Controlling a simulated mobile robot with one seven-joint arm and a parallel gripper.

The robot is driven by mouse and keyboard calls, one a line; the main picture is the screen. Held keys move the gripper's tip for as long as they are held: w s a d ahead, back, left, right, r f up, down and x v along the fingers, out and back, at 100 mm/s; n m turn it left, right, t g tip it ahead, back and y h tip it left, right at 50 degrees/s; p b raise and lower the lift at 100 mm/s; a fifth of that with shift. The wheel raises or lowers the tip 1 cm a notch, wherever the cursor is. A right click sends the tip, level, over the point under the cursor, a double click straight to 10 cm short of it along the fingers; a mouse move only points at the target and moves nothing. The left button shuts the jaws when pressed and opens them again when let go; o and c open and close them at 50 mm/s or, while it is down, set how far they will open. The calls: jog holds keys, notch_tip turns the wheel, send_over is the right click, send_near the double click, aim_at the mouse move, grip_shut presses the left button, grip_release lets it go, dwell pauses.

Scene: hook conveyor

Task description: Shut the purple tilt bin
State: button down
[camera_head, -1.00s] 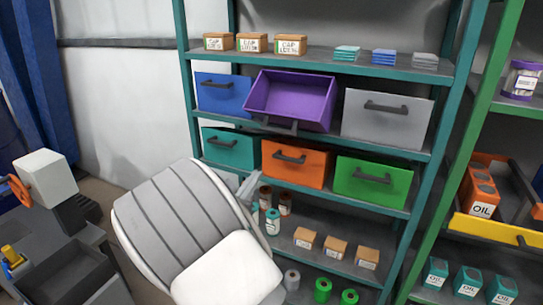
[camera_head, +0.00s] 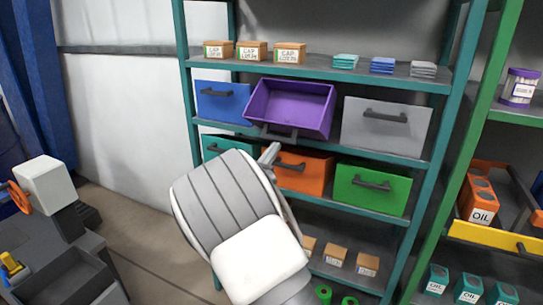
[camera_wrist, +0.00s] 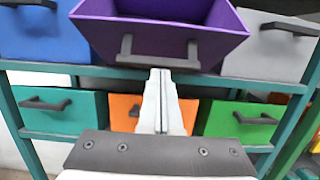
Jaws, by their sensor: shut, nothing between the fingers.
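The purple tilt bin (camera_head: 290,104) is in the upper bin row of the teal shelf, between the blue bin and the grey bin. It is tilted open, its front leaning out and its empty inside showing. In the wrist view the purple bin (camera_wrist: 165,30) fills the top middle, with its dark handle (camera_wrist: 158,58) on the front. My gripper (camera_head: 270,152) is shut and empty, just below the purple bin's front. In the wrist view the closed fingertips (camera_wrist: 160,75) point up at the handle's lower bar; I cannot tell whether they touch it.
The blue bin (camera_head: 222,103) and grey bin (camera_head: 385,126) flank it, both shut. Below are teal (camera_head: 228,146), orange (camera_head: 303,172) and green (camera_head: 372,188) bins. Small boxes (camera_head: 252,51) stand on the shelf above. A green-framed rack (camera_head: 460,150) stands at the right.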

jog(key=shift+r, duration=0.1)
jog(key=shift+r+g+p, duration=0.3)
jog(key=shift+r+p, duration=0.05)
jog(key=shift+p, duration=0.4)
jog(key=shift+r+p, duration=0.4)
jog(key=shift+p, duration=0.25)
jog(key=r+p, duration=0.1)
jog(key=p, duration=0.1)
jog(key=r+g+p, duration=0.1)
jog(key=p, duration=0.1)
jog(key=w+r+g+y+p, duration=0.1)
jog(key=shift+d+r+p, duration=0.2)
jog(key=shift+d+p, duration=0.05)
jog(key=shift+p, duration=0.15)
notch_tip(320, 180, up, 6)
jog(key=g+y+p, duration=0.1)
jog(key=g+p, duration=0.2)
jog(key=p, duration=0.5)
send_over(283, 127)
jog(key=s, duration=0.1)
jog(key=shift+s+a+f, duration=0.1)
jog(key=shift+a+f, duration=0.05)
jog(key=shift+f, duration=0.05)
jog(key=shift+w+d+r+p, duration=0.25)
jog(key=shift+w+r, duration=0.25)
jog(key=shift+w, duration=0.25)
jog(key=shift+w+d+r+p, duration=0.25)
jog(key=shift+w+r, duration=0.2)
jog(key=shift+w, duration=0.25)
